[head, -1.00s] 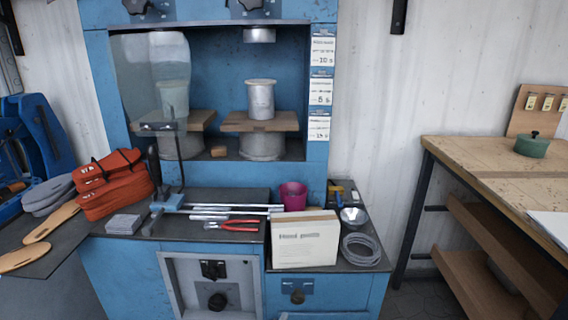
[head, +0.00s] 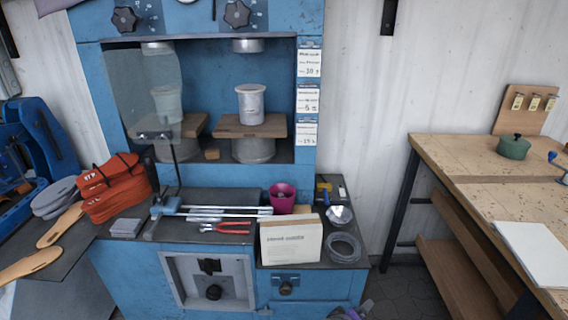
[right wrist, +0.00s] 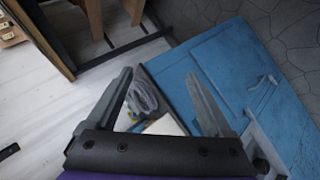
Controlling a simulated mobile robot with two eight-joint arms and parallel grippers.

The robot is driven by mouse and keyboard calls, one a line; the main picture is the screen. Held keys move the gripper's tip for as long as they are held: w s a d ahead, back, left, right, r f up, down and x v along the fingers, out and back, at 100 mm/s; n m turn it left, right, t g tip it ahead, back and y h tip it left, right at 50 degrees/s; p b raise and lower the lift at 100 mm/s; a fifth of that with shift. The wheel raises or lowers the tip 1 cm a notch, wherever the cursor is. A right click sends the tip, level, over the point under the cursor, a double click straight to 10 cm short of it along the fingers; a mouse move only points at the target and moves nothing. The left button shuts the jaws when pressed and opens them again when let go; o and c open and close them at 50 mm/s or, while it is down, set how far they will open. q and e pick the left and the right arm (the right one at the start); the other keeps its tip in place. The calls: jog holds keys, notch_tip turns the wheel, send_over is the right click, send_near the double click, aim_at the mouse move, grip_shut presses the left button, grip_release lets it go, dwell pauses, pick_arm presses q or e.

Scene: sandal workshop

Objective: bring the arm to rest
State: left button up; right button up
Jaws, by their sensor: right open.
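My right gripper (right wrist: 160,75) is open in the right wrist view, its two fingers spread with nothing between the tips. Beyond the fingers, the blue press cabinet shows tilted, with a coil of grey tubing behind the gap. In the head view, only a small purple and grey part of what looks like my right gripper or arm shows at the bottom edge, in front of the cabinet's right side. My left gripper is not in view.
The blue press cabinet (head: 308,150) carries a white box (head: 291,242), a magenta cup (head: 282,198), red-handled pliers (head: 226,229) and a tubing coil (head: 343,247). Orange bags (head: 114,188) lie left. A wooden bench (head: 450,160) stands right, with free floor between.

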pick_arm(q)
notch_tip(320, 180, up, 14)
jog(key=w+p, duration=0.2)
jog(key=p, duration=0.8)
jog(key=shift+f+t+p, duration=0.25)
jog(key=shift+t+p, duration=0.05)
jog(key=shift+p, duration=0.1)
pick_arm(e)
jog(key=s+r+m+g+y, duration=0.1)
jog(key=s+r+m+y, duration=0.2)
jog(key=s+r, duration=0.3)
jog(key=s+r+m+g+y, duration=0.1)
jog(key=s+r+m+y, duration=0.2)
jog(key=s+r, duration=0.3)
jog(key=s, duration=0.5)
jog(key=shift+s+a+r+g, duration=0.15)
jog(key=shift+s+r+g, duration=0.05)
jog(key=shift+s+g, duration=0.15)
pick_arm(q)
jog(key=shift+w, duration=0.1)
